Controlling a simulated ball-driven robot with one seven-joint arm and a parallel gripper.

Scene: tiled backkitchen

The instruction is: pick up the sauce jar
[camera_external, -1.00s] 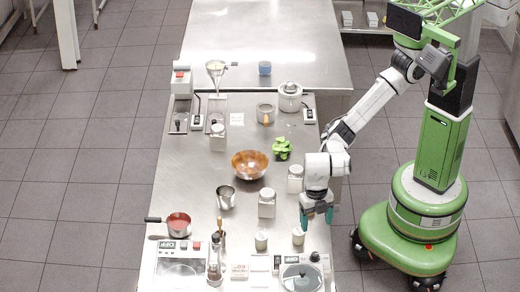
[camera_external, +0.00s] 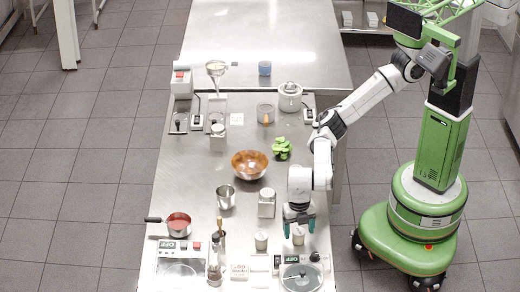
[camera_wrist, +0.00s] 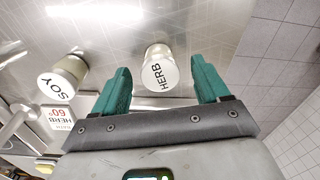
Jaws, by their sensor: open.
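Two small pale jars with white lids stand near the front of the steel counter. One is lettered HERB (camera_wrist: 160,74) and also shows in the external view (camera_external: 298,237). The other is lettered SOY (camera_wrist: 60,80), to its left, also in the external view (camera_external: 261,241). No lid reads "sauce", so I cannot tell which is the sauce jar. My gripper (camera_external: 298,224) points down over the HERB jar. In the wrist view my gripper (camera_wrist: 159,70) has its teal fingers spread, with the HERB lid between them in the picture. Contact is not visible.
A tall square jar (camera_external: 267,204) stands just behind and left of my gripper. A turntable-like device (camera_external: 301,278) sits in front of the HERB jar. The counter's right edge is close.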

